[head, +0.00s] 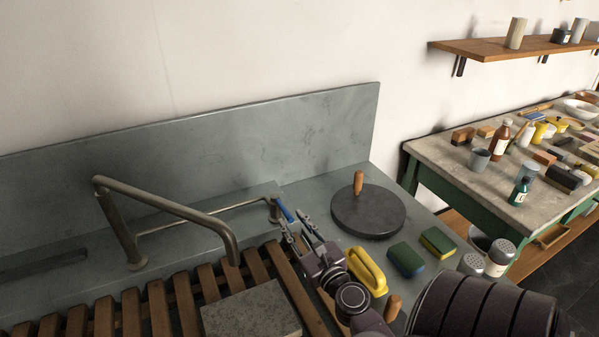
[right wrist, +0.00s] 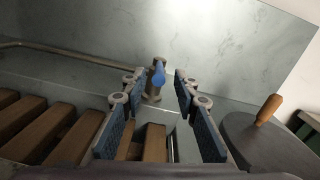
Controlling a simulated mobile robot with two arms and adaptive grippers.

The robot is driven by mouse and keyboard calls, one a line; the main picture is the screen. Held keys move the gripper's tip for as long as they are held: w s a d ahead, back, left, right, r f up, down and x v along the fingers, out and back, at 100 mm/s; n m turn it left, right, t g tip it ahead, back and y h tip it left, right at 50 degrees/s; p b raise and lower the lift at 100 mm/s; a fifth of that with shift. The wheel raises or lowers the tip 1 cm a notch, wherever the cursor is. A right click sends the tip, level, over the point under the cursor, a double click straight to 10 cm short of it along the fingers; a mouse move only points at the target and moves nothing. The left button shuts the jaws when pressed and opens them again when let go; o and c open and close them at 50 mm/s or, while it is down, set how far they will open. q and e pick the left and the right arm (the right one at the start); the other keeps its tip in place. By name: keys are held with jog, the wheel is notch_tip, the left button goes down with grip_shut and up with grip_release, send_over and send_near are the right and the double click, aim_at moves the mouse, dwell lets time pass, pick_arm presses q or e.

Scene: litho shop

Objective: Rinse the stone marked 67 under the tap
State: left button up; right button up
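A grey speckled stone slab (head: 252,312) lies on the wooden slats (head: 160,317) at the bottom of the head view, partly cut off; I cannot read a number on it. The bent metal tap pipe (head: 170,206) ends just above and behind the stone, and I see no water coming from it. The tap's valve with a blue lever (head: 285,212) stands at the right end of the thin pipe; the lever also shows in the right wrist view (right wrist: 158,77). My right gripper (head: 294,222) is open and empty, its fingers pointing at the valve, with the lever showing between them.
Right of my gripper are a dark round disc (head: 370,218) with a wooden knob, a yellow-handled brush (head: 367,270), two sponges (head: 407,260) and shakers (head: 498,258). A grey backsplash (head: 200,155) rises behind. A cluttered bench (head: 455,165) stands at the right.

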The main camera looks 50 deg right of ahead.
jog(key=v, duration=0.3)
jog(key=shift+f, duration=0.1)
dwell(0.7)
